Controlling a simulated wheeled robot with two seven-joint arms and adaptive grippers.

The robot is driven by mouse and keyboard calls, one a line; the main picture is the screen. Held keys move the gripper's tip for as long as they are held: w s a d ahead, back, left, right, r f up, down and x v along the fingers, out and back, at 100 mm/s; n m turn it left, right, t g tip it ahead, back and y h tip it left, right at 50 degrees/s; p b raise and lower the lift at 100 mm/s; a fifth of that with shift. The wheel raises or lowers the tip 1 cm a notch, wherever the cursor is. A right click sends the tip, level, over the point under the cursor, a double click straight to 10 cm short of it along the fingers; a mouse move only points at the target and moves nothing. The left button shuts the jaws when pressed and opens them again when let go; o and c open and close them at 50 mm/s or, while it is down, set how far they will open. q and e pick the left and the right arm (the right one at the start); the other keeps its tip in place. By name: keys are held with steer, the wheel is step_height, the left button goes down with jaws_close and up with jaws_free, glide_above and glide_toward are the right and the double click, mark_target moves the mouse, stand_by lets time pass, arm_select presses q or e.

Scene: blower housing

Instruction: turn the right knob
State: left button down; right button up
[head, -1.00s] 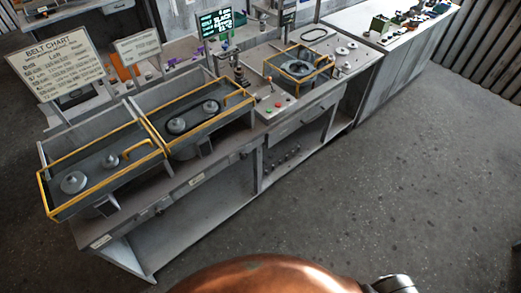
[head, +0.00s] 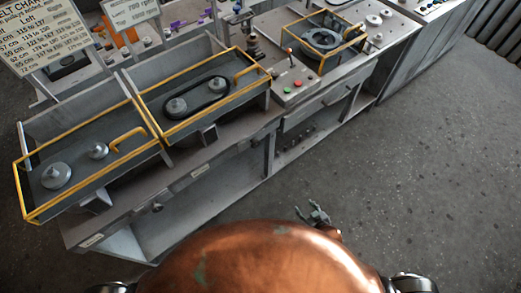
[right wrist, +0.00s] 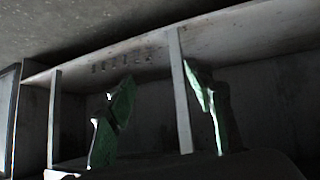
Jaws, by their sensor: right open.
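Two small dark knobs appear on the bench front below the yellow-railed trays. The right knob (head: 244,155) is under the right tray, small and hard to make out; the left knob (head: 157,207) is under the left tray. My right gripper (head: 317,213) is open and empty, low in front of the bench and to the right of the right knob, clear of it. In the right wrist view its two green fingers (right wrist: 163,100) are spread before the dark open shelf. I cannot pick out either knob there. My left gripper is out of view.
The right tray (head: 266,98) holds two pulleys with a belt around them; the left tray (head: 24,205) holds two pulleys without one. A control panel (head: 290,92) with a lever and coloured buttons is to their right. The floor (head: 430,170) on the right is clear.

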steer(key=w+a+r+n+t+y+b, duration=0.1)
steer(key=w+a+r+y+b, duration=0.1)
steer(key=w+a+r, duration=0.35)
steer(key=w+a+r+n+t+y+b, duration=0.1)
steer(key=w+a+r+t, duration=0.15)
steer(key=r, duration=0.55)
steer(key=n+t+y+b, duration=0.2)
steer(key=n+y+b, duration=0.1)
steer(key=y, duration=0.2)
glide_toward(257, 145)
steer(key=b+x, duration=0.1)
steer(key=x, duration=0.5)
steer(key=shift+w+a+r, duration=0.1)
steer(key=shift+w+a, duration=0.05)
steer(key=shift+a, duration=0.15)
steer(key=shift+x, duration=0.85)
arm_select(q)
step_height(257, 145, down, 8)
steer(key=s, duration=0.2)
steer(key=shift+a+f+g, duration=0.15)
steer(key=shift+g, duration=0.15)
arm_select(e)
steer(key=c, duration=1.2)
